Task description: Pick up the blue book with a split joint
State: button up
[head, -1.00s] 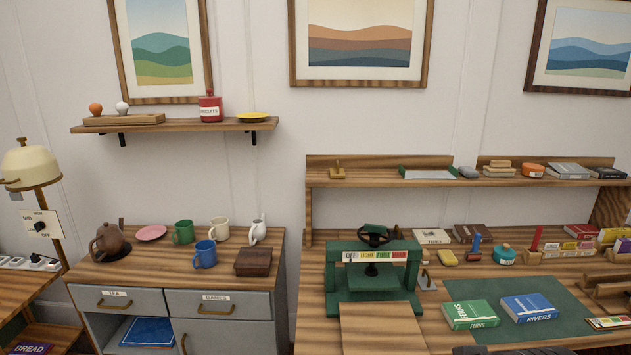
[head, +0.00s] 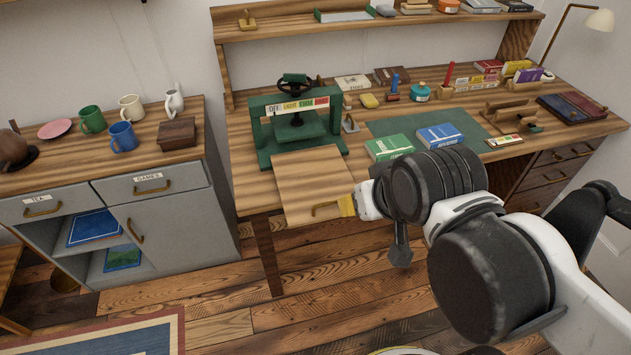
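A blue book (head: 439,135) with white lettering lies flat on the dark green mat (head: 381,127) on the desk. A green book (head: 390,148) lies just left of it. I cannot make out a split joint on the blue book at this size. My arm reaches in from the lower right. The yellow-tipped end of my gripper (head: 349,205) shows at the desk's front edge, in front of and left of both books. It is apart from the blue book, and the finger opening cannot be made out.
A green press (head: 296,125) with a wooden board (head: 312,182) before it stands left of the books. Inkwell, stamps and boxes line the desk's back. Dark books (head: 574,107) lie at right. Blue items (head: 95,228) sit in the grey cabinet. Mugs and a wooden box stand on top.

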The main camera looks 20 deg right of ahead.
aim_at(440, 135)
jog(key=i+l+u, duration=0.2)
jog(key=l, duration=1)
jog(key=k+l+u, duration=0.2)
jog(key=l, duration=1)
jog(key=l+u, duration=0.2)
jog(key=l, duration=1.05)
